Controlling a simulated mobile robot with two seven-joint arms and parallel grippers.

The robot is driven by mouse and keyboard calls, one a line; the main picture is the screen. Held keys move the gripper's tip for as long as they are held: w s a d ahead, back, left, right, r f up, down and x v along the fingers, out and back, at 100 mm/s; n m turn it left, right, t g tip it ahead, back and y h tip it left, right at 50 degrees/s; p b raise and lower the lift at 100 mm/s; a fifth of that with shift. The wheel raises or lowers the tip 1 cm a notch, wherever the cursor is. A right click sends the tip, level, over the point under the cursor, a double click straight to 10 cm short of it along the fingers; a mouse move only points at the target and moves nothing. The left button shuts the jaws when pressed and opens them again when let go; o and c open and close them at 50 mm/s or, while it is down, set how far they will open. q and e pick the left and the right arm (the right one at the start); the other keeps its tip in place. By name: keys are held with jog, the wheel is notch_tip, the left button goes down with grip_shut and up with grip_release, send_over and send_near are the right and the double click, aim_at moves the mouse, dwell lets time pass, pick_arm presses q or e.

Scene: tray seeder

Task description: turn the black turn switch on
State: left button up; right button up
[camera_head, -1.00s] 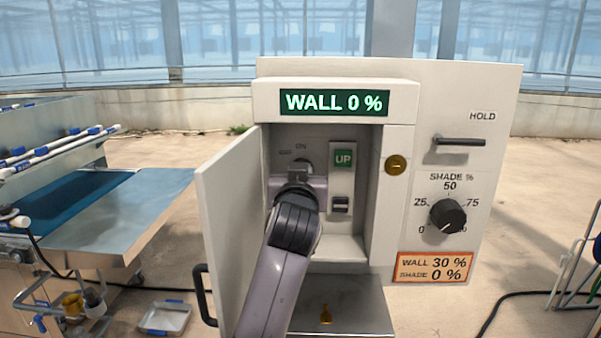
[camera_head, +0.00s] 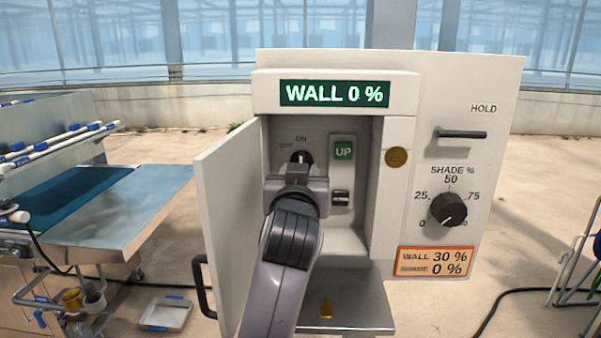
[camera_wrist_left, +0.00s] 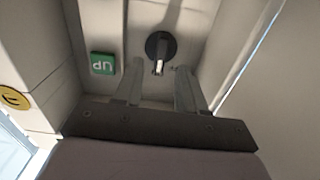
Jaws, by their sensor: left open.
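The black turn switch (camera_head: 301,157) is on the back wall inside the open white box, under the OFF and ON labels. Its pale mark looks roughly upright, toward ON; my gripper hides its lower part in the head view. In the left wrist view the switch (camera_wrist_left: 158,44) shows upside down, its pale bar toward the bottom of the picture. My left gripper (camera_head: 297,168) is inside the box, just in front of and below the switch. Its two fingers (camera_wrist_left: 160,68) are apart, with nothing between them, and appear clear of the switch. My right gripper is not seen.
The hinged door (camera_head: 226,225) stands open on the left. A green UP button (camera_head: 343,151) and a small black switch (camera_head: 341,198) are right of my gripper. A dial (camera_head: 448,210) and HOLD lever (camera_head: 462,134) are on the right panel. The display (camera_head: 334,94) reads WALL 0 %.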

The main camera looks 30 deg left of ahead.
pick_arm(q)
jog(key=shift+v, duration=1.55)
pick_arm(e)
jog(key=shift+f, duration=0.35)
pick_arm(q)
jog(key=shift+w+f, duration=0.1)
